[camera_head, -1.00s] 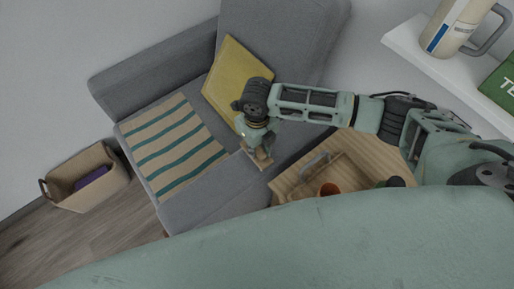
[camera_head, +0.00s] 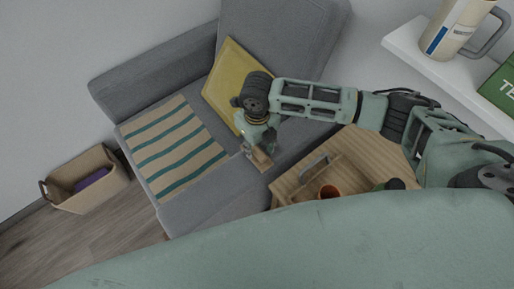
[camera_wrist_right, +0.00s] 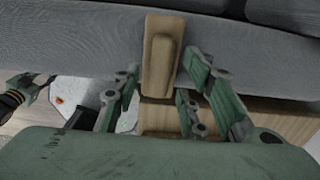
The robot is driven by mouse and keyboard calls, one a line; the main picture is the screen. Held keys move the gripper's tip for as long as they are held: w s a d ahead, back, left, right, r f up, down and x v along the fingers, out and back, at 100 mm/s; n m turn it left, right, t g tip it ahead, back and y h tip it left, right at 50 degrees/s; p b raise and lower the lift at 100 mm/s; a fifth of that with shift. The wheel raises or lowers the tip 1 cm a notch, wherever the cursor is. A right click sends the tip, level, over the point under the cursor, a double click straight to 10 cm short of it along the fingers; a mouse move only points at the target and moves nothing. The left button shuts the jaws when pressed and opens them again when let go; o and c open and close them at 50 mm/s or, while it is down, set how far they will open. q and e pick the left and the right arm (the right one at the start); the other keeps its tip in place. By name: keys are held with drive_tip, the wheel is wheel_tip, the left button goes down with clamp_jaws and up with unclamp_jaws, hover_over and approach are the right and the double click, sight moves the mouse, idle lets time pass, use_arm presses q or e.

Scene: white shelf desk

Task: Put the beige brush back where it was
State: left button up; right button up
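The beige brush (camera_head: 261,159) is a small block with a raised grip, held over the front edge of the grey sofa, left of the wooden table. In the right wrist view the brush (camera_wrist_right: 161,55) stands between the fingertips. My left arm does not show in the head view.
The wooden side table (camera_head: 372,157) carries a wooden caddy with a grey handle (camera_head: 314,167), an orange-brown cup (camera_head: 328,191) and a dark bottle (camera_head: 394,184). The sofa (camera_head: 142,84) holds a yellow cushion (camera_head: 232,85) and striped cloth (camera_head: 174,147). A basket (camera_head: 101,190) stands on the floor.

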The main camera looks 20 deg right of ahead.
sight(257, 150)
wheel_tip(257, 150, up, 10)
drive_tip(key=shift+f, duration=0.2)
drive_tip(key=shift+s+a+f, duration=0.1)
